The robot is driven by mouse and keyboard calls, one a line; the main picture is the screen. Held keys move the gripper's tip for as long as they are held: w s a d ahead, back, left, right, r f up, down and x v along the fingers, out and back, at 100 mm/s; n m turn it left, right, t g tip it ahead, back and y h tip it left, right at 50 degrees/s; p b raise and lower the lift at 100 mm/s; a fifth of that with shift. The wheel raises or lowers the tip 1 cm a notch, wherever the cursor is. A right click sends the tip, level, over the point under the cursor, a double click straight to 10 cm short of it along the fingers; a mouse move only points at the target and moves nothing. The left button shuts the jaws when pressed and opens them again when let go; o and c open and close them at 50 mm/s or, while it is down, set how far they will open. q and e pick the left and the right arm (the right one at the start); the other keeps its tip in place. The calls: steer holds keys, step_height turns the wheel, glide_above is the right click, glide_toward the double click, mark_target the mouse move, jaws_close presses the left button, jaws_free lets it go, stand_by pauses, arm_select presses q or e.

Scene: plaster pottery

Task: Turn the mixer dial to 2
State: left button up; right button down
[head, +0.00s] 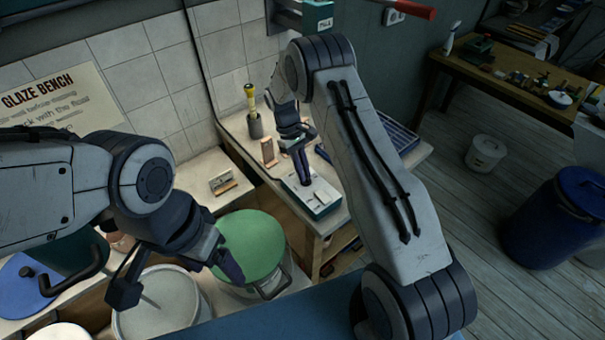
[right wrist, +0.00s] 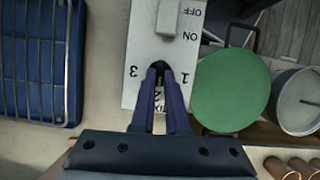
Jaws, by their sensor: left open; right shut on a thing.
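The mixer control box (head: 322,194) has a white top and teal sides and sits on the bench corner in the head view. In the right wrist view its white panel (right wrist: 146,42) appears inverted, with OFF and ON beside a switch (right wrist: 168,17), and 3, 1 and a partly covered 2 around the dial. My right gripper (head: 304,181) points down at the box. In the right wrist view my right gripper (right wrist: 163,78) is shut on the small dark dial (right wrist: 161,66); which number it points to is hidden. My left gripper (head: 178,277) is open and empty above the buckets.
A green-lidded bucket (head: 250,243) stands left of the box, beside a grey bucket (head: 155,305). A yellow-handled tool in a cup (head: 254,125) stands behind. A blue rack (right wrist: 40,60) lies beside the panel. A blue barrel (head: 550,220) stands on the floor at right.

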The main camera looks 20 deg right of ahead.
steer(key=shift+m, duration=0.5)
steer(key=c, duration=0.9)
jaws_free()
steer(key=shift+w+r+b, duration=0.25)
steer(key=shift+r+b, duration=0.05)
steer(key=shift+b, duration=0.05)
steer(key=shift+b+v, duration=1.3)
steer(key=shift+v, duration=3.55)
steer(key=shift+s+d+r, duration=0.1)
steer(key=shift+d, duration=0.05)
